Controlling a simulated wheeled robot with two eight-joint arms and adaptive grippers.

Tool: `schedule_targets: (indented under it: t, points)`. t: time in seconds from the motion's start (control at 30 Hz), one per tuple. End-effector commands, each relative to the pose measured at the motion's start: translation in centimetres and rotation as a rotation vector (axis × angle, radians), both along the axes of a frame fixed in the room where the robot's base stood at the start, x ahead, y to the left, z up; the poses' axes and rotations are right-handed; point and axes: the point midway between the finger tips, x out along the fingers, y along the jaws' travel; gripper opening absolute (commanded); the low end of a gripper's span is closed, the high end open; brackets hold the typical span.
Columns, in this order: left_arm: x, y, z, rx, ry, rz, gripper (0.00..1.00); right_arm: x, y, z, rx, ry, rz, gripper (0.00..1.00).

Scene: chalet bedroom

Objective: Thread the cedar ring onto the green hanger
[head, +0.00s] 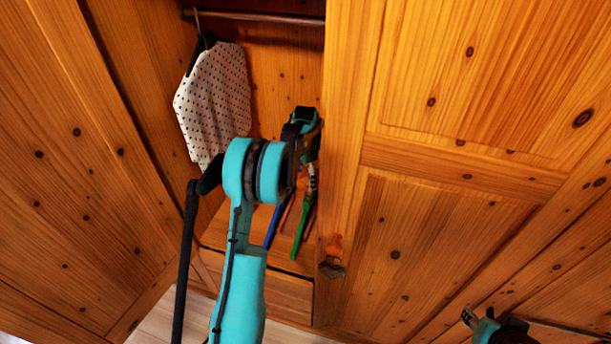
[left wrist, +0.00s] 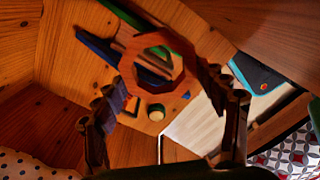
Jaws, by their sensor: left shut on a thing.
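The cedar ring (left wrist: 127,75), an orange-brown octagonal loop, is held between the two fingers of my left gripper (left wrist: 166,84) in the left wrist view. In the head view, my left gripper (head: 305,150) is at the wardrobe opening, with an orange bit of the ring (head: 303,183) showing below it. The green hanger (head: 303,232) slants below the gripper in the head view. In the left wrist view the green hanger (left wrist: 128,14) shows beyond the ring; I cannot tell whether they touch. My right gripper (head: 470,318) is at the lower right, empty-looking, its jaws unclear.
A blue hanger (head: 273,228) is beside the green one. A dotted garment (head: 212,105) hangs from the rail (head: 260,18) at left. The wardrobe's wooden upright (head: 345,130) and a door knob (head: 333,255) are close to the right of my left arm.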

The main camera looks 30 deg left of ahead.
Motion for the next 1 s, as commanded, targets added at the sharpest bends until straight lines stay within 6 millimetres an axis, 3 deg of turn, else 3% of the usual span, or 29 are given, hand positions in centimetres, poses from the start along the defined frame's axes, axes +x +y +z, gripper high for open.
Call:
schedule_targets:
  t: [0.5,0.97,1.0]
  points:
    - [0.0,0.0,-4.0,0.000,0.000,0.000,0.52,0.0,0.0,-2.8,0.000,0.000,0.000,0.40]
    - [0.0,0.0,-4.6,0.000,0.000,0.000,0.52,0.0,0.0,-3.1,0.000,0.000,0.000,0.40]
    - [0.0,0.0,-4.6,0.000,0.000,0.000,0.77,0.0,0.0,-3.1,0.000,0.000,0.000,0.40]
